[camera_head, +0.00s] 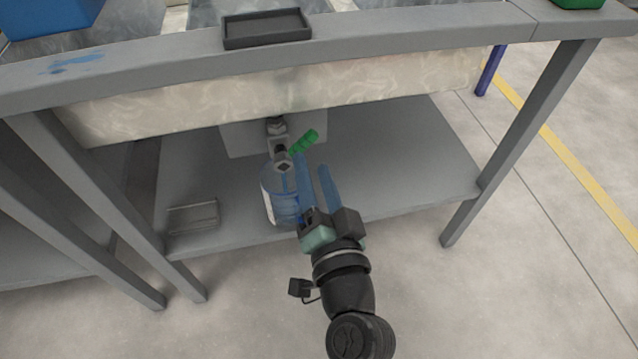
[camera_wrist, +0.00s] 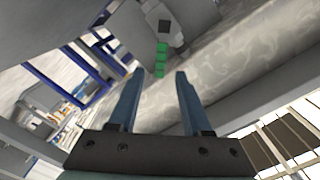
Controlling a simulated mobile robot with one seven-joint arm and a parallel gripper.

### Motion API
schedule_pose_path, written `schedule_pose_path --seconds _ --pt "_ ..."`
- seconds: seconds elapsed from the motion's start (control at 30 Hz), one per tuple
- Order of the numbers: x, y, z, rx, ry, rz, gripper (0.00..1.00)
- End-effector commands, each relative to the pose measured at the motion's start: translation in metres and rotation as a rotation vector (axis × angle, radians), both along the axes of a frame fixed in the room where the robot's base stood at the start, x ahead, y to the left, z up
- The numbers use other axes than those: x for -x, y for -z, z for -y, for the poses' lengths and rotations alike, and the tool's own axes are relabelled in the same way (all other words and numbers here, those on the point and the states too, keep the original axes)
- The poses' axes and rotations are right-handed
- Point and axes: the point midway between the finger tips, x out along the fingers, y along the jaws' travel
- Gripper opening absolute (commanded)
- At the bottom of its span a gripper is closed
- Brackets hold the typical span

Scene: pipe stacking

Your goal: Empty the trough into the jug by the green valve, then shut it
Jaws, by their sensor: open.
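The trough (camera_head: 390,92) is a pale marbled basin under the grey bench top. Its water level is not visible. Below it hangs a metal valve (camera_head: 281,150) with a green handle (camera_head: 304,142) slanting up to the right. The jug (camera_head: 279,206), clear blue with a pale label, stands upright on the lower shelf under the valve outlet. My gripper (camera_head: 313,160) is open and empty, just right of the jug, its blue fingers pointing toward the handle. In the wrist view the green handle (camera_wrist: 161,60) lies between and just beyond the fingertips (camera_wrist: 160,74).
The lower shelf (camera_head: 420,165) is bare to the right. A small wire rack (camera_head: 192,217) sits at its left. A dark tray (camera_head: 266,28) and a blue bin (camera_head: 45,16) rest on the bench top. Bench legs (camera_head: 520,140) stand on both sides.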

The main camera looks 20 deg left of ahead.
Motion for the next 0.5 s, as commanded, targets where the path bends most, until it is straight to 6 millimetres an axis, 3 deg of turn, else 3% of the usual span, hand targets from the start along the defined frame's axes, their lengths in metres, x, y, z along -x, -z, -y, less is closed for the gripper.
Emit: schedule_pose_path --seconds 0.2,0.5 --pt "0.022 0.000 0.014 -0.001 0.000 -0.001 0.49" --pt "0.026 0.000 0.017 0.000 -0.001 0.001 0.49"
